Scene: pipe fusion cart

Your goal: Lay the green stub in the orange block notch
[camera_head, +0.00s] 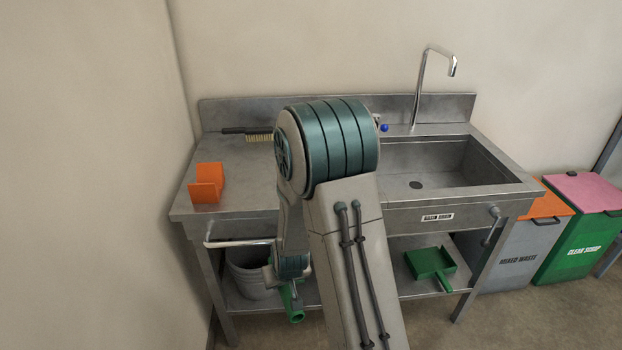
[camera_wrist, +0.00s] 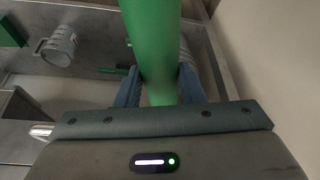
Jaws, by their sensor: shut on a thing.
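The orange block (camera_head: 205,193) sits on the left end of the steel counter in the head view. Two raised walls show with an empty notch between them. The green stub (camera_head: 292,303) is in front of the cart, below the counter top, tilted, with an open round end facing the head camera. My gripper (camera_head: 284,284) is shut on it, partly hidden by my arm. In the wrist view the green stub (camera_wrist: 150,45) runs up between the two fingers of my gripper (camera_wrist: 160,88). The orange block does not show in the wrist view.
A brush (camera_head: 258,137) lies at the back of the counter (camera_head: 240,200). A sink (camera_head: 425,170) with a tall tap (camera_head: 418,85) is on the right. Below are a grey bucket (camera_head: 248,285) and a green dustpan (camera_head: 431,264). A front rail (camera_head: 238,243) runs near my gripper.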

